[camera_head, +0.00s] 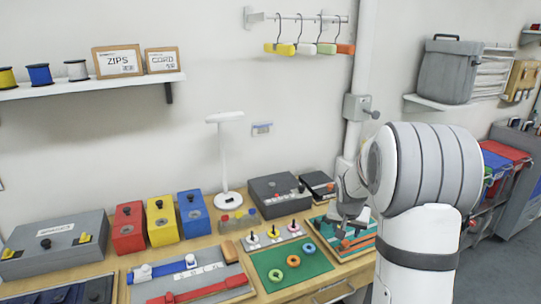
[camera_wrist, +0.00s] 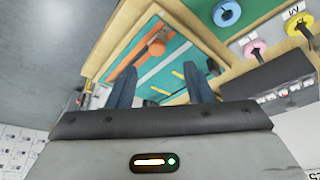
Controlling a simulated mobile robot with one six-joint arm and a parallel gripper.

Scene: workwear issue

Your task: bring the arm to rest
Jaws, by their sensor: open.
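My arm is the white one at the right of the head view, reaching over the right end of the bench. My gripper (camera_head: 347,222) points down above a wooden tray with a teal lining (camera_head: 360,252). In the wrist view my gripper (camera_wrist: 160,85) has its two dark blue fingers apart, with nothing seen between them. The tray (camera_wrist: 203,36) lies beyond the fingertips and holds an orange-handled tool (camera_wrist: 122,85). My arm hides part of the tray in the head view.
Left of the tray are a green mat (camera_head: 262,263) with several coloured rings and a row of pegs. A dark grey box (camera_head: 272,208) stands behind. Red, yellow and blue boxes (camera_head: 161,224) and a white lamp (camera_head: 223,160) stand further left. Crates (camera_head: 505,152) are at right.

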